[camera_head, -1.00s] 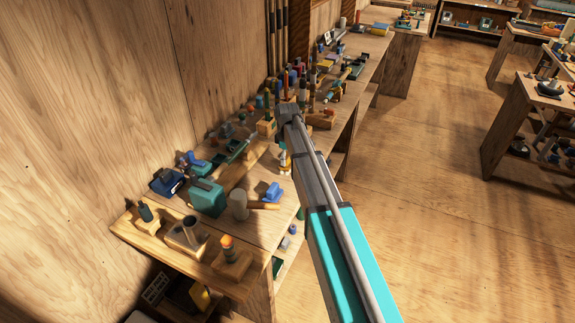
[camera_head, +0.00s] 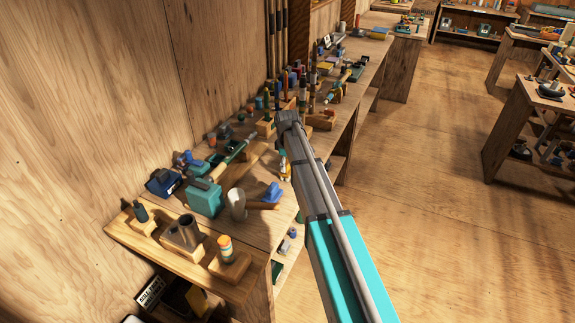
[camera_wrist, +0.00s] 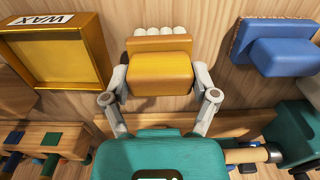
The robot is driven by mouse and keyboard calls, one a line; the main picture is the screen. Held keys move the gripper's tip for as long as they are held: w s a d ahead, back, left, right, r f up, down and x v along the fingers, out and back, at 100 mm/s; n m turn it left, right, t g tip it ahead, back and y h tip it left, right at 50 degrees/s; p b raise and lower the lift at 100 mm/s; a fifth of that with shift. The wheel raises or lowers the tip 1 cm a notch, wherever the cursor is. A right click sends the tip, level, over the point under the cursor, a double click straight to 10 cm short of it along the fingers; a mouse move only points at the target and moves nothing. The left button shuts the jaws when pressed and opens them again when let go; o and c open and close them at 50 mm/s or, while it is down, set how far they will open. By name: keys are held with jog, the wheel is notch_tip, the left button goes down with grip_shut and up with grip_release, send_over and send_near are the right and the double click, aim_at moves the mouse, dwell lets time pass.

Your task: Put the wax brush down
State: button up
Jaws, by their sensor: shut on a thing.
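In the wrist view my gripper (camera_wrist: 161,92) is shut on the wax brush (camera_wrist: 160,72). The brush has a yellow-orange block, held between the two grey fingers, and a row of white bristles along its upper edge in the picture. Wood lies behind it; I cannot tell whether the brush touches it. A yellow open-fronted box (camera_wrist: 98,50) with a "WAX" label is to the left, apart from the brush. In the head view my arm reaches over the long workbench (camera_head: 248,226), and the gripper and brush cannot be made out clearly.
A blue brush-like block (camera_wrist: 285,55) lies to the right in the wrist view. A teal tool (camera_wrist: 292,128) is at the lower right, and a wooden rack (camera_wrist: 45,140) with coloured pieces at the lower left. The bench is crowded along the wall; open floor (camera_head: 430,200) lies right.

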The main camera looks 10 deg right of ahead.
aim_at(287, 162)
jog(key=shift+f, duration=0.2)
jog(key=o, duration=0.9)
jog(key=shift+c, duration=0.2)
jog(key=shift+r, duration=0.25)
notch_tip(287, 162, up, 12)
jog(key=p, duration=1.2)
jog(key=shift+s, duration=0.1)
jog(key=s+m, duration=1)
jog(key=s, duration=1.9)
jog(key=shift+m, duration=0.4)
